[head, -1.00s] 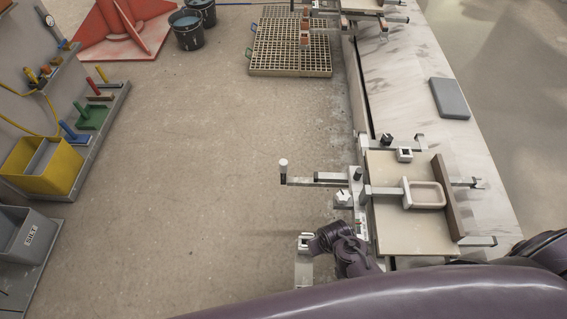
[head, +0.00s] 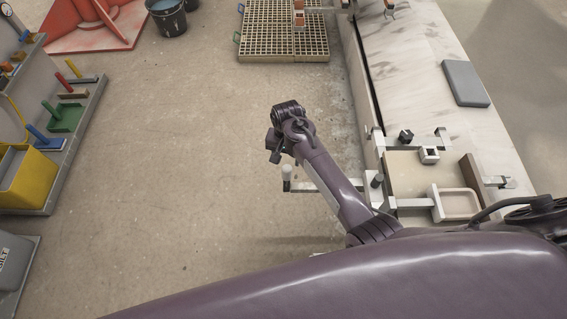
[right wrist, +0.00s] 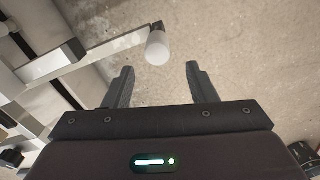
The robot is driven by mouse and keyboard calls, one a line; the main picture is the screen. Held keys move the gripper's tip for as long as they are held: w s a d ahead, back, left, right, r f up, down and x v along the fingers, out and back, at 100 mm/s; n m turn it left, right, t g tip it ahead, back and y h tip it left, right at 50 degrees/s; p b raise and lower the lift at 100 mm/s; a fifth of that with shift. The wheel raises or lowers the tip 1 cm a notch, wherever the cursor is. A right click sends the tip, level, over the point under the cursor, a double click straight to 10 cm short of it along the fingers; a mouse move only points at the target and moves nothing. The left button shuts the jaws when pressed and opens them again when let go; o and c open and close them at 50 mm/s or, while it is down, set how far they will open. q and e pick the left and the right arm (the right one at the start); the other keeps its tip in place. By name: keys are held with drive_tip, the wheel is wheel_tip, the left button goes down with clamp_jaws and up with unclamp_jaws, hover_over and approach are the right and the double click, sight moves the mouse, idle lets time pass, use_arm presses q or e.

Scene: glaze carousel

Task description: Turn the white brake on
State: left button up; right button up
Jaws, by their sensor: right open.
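A white cylindrical knob (head: 287,173) stands at the end of a pale lever bar (head: 318,185) left of the bench; it appears to be the white brake's handle. In the right wrist view the white knob (right wrist: 157,48) is just beyond the fingertips, roughly midway between them and not gripped. My right gripper (head: 272,150) hangs above and slightly left of the knob in the head view. Its two fingers are apart and empty in the right wrist view (right wrist: 160,68). My right forearm hides part of the lever and its mount. My left gripper is not seen.
A board with a tan tray (head: 456,204), a dark post (head: 376,181) and metal brackets (head: 430,154) sits on the bench right of the lever. A grey slab (head: 466,83) lies further back. A slatted pallet (head: 284,38) is on the floor beyond.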

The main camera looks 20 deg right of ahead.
sight(287, 168)
drive_tip(key=f, duration=0.2)
drive_tip(key=f+b, duration=0.1)
drive_tip(key=f, duration=0.3)
drive_tip(key=shift+s+f, duration=0.1)
drive_tip(key=shift+s, duration=0.15)
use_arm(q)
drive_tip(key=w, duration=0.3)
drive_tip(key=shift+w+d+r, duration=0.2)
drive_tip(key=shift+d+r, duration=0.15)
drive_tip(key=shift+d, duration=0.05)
use_arm(e)
drive_tip(key=shift+f, duration=0.4)
drive_tip(key=shift+c, duration=0.2)
clamp_jaws()
